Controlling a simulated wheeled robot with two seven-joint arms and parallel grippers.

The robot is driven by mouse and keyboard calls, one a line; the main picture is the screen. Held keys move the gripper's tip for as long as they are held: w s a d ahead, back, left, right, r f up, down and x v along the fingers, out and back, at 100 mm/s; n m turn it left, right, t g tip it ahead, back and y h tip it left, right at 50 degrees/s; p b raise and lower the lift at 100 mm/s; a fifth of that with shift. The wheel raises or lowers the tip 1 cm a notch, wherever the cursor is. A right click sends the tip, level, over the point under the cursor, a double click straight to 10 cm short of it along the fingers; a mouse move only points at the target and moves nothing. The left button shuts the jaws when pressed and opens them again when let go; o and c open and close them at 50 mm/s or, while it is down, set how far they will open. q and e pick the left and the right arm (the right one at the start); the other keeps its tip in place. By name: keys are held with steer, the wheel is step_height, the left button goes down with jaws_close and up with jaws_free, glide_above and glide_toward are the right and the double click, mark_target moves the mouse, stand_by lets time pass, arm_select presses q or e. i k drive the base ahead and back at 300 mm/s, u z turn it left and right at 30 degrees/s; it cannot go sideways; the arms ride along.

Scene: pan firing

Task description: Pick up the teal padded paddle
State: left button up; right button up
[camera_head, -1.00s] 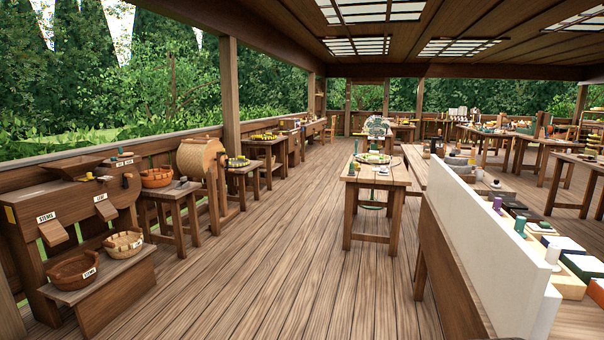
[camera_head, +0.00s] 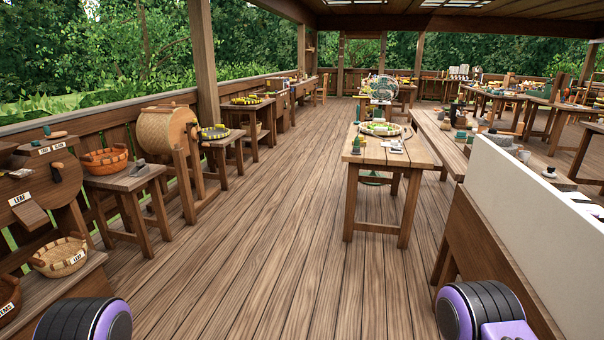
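I cannot make out the teal padded paddle for certain. A small teal-green object (camera_head: 357,144) stands at the left edge of the middle wooden table (camera_head: 420,154); it is too small to tell its shape. Only rounded purple and black parts of my two arms show at the bottom left and bottom right. Neither gripper is in view, so what they hold is hidden.
A wide plank floor (camera_head: 270,240) lies clear ahead. Stools, baskets (camera_head: 60,257) and a wicker drum (camera_head: 165,130) line the left railing. A white panel (camera_head: 535,215) on a long wooden bench stands close on the right. More tables stand at the back right.

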mark_target(357, 122)
steer(key=i, duration=9.25)
steer(key=z, duration=3.4)
steer(key=i, duration=0.3)
steer(key=z, duration=0.1)
